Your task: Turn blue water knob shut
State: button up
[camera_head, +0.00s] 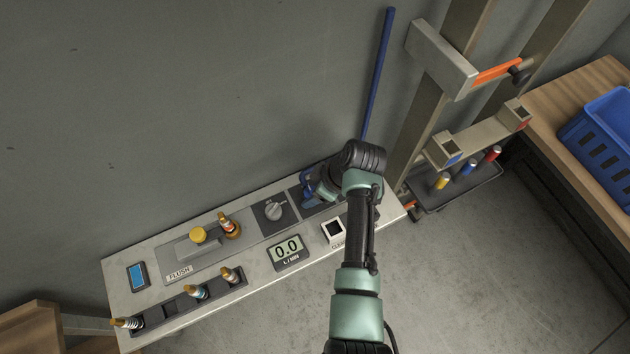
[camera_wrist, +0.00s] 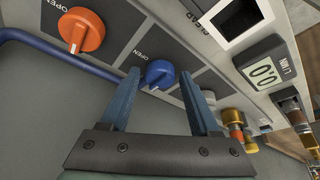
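The blue water knob (camera_wrist: 159,73) sits on a dark panel in the wrist view, with an OPEN label beside it. My gripper (camera_wrist: 162,78) is open, with one blue finger on each side of the knob as seen from the wrist. I cannot tell whether the fingertips touch the knob or how deep they reach. In the head view my gripper (camera_head: 311,187) is at the back right of the bench panel, mostly behind my wrist. The knob cannot be clearly made out there.
An orange knob (camera_wrist: 82,31) is left of the blue one; a grey knob (camera_head: 273,210) is on its other side. The flow display (camera_head: 286,252) reads 0.0. A blue pipe (camera_head: 377,75) rises behind. A post bracket (camera_head: 441,62) and blue crate (camera_head: 601,140) stand right.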

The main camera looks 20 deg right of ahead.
jog(key=shift+o, duration=0.7)
jog(key=shift+r, duration=0.15)
jog(key=b+v, duration=0.1)
jog(key=v, duration=1.1)
jog(key=shift+s+r+b, duration=0.15)
jog(key=shift+r+b, duration=0.15)
jog(key=shift+d, duration=0.1)
